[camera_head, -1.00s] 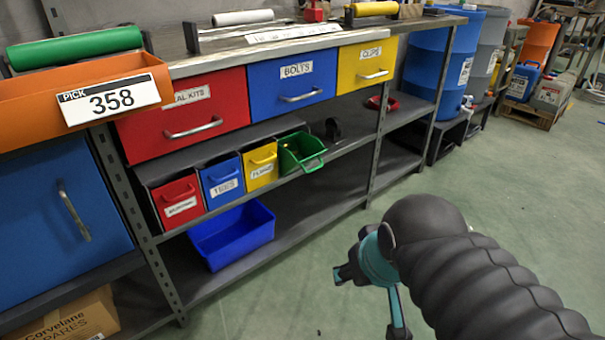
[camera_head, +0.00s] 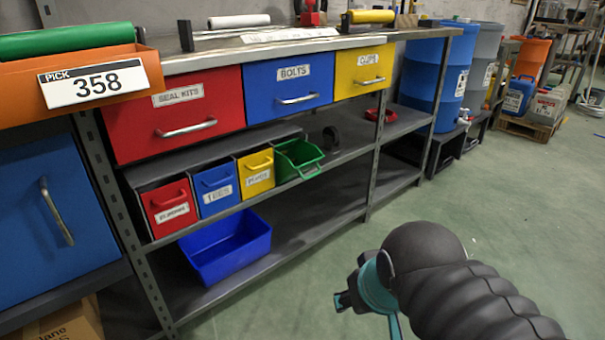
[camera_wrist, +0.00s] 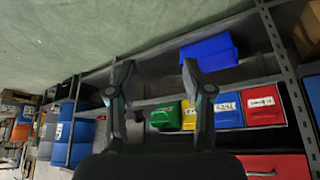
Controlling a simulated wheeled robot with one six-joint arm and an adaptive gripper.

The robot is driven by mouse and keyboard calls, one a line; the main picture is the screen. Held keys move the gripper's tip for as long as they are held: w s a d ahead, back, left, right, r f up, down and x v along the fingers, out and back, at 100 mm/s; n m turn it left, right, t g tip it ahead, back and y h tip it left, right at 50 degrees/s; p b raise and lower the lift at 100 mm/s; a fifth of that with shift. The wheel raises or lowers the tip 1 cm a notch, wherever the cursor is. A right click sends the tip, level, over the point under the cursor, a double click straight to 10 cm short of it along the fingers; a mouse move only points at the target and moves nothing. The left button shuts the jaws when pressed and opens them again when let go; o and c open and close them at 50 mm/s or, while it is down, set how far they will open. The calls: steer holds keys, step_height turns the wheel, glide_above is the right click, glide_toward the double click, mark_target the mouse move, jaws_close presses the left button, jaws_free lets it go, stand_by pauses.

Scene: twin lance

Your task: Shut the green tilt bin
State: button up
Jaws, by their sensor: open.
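The green tilt bin (camera_head: 299,159) is the rightmost of a row of small bins on the middle shelf. It is tipped forward and open, with its handle hanging out past the other bin fronts. In the wrist view the green bin (camera_wrist: 165,115) shows between my two fingers, beyond them. My gripper (camera_wrist: 155,75) is open and empty, its two fingers spread. In the head view my gripper (camera_head: 352,290) is at the lower right, over the floor and well apart from the bin. My arm hides part of the floor.
Upright red (camera_head: 170,206), blue (camera_head: 217,186) and yellow (camera_head: 256,173) bins stand left of the green one. Red, blue and yellow drawers are above. A blue open crate (camera_head: 228,245) sits on the lower shelf. A shelf post (camera_head: 375,160) stands to the right. The floor in front is clear.

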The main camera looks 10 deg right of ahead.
steer(key=shift+d, duration=0.25)
steer(key=c, duration=0.4)
steer(key=w+d+f+g, duration=0.1)
steer(key=w+d+f+m+g+p, duration=0.1)
steer(key=shift+d+f, duration=0.25)
steer(key=shift+f, duration=0.05)
jaws_close()
steer(key=w+f+m+y+p, duration=0.2)
steer(key=w+f+m+y, duration=0.1)
steer(key=w+m, duration=0.45)
steer(key=w+f+m+y+p, duration=0.1)
steer(key=w+f+m+y, duration=0.3)
steer(key=w+m, duration=0.3)
steer(key=w+d+r+m+t, duration=0.2)
steer(key=w+d+m+t, duration=0.2)
steer(key=w+m, duration=0.4)
steer(key=w+d+r+m+t, duration=0.2)
steer(key=w+d+m+t, duration=0.15)
steer(key=w+m, duration=0.45)
steer(key=w+a+n, duration=0.1)
steer(key=w+a, duration=0.5)
steer(key=w, duration=0.5)
steer(key=shift+a+f, duration=0.2)
steer(key=shift+f, duration=0.05)
